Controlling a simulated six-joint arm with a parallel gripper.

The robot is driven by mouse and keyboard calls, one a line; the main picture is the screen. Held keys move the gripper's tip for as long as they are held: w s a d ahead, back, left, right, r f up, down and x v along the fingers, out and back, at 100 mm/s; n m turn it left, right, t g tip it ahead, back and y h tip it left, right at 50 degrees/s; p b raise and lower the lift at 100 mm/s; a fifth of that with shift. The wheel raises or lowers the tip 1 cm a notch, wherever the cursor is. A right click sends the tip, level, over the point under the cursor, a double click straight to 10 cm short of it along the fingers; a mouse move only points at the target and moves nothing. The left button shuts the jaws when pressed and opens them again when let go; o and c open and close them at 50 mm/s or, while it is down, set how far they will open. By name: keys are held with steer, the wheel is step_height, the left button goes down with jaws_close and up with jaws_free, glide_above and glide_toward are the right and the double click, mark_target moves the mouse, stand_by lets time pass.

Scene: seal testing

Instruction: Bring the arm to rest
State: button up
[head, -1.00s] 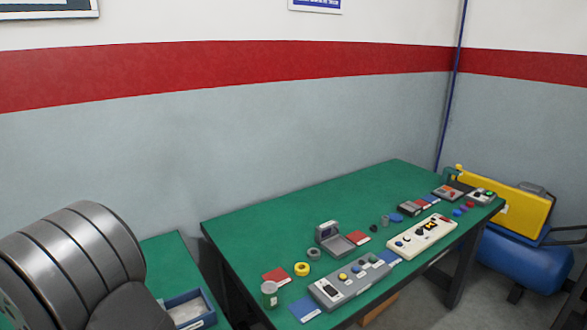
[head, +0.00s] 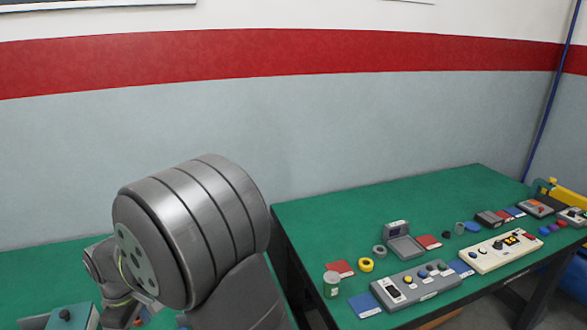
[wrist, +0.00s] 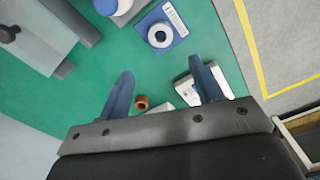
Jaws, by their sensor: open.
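My gripper (wrist: 162,92) shows in the wrist view with its two blue-grey fingers spread apart and nothing between them. It hangs above a green table top (wrist: 95,120). A small orange-brown ring-shaped part (wrist: 141,102) lies on the table below, near the left finger. White items (wrist: 186,92) lie below and partly behind the right finger. In the head view my arm stands at the lower left, and my gripper's fingers are hidden there.
In the wrist view a blue square base with a white ring (wrist: 160,36) and a grey fixture (wrist: 35,35) stand on the table. A yellow floor line (wrist: 262,50) lies beyond its edge. In the head view a grey control box (head: 415,285) and a cream panel (head: 495,250) sit on the right-hand table.

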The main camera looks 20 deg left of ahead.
step_height(320, 180, down, 11)
steer(key=shift+d+f, duration=0.1)
steer(key=shift+f, duration=0.1)
step_height(320, 180, up, 10)
steer(key=w+d+r+m, duration=0.1)
steer(key=w+d+m, duration=0.2)
steer(key=w+d, duration=0.6)
steer(key=w+d+m, duration=0.3)
steer(key=w+d, duration=0.1)
steer(key=w, duration=0.9)
steer(key=w+d+r+m, duration=0.1)
steer(key=w+d+m, duration=0.2)
steer(key=w+d, duration=0.65)
steer(key=a+f, duration=0.1)
steer(key=a, duration=0.2)
steer(key=a+f, duration=0.2)
steer(key=a, duration=0.2)
steer(key=a+f, duration=0.2)
steer(key=a, duration=0.1)
steer(key=shift+a, duration=0.2)
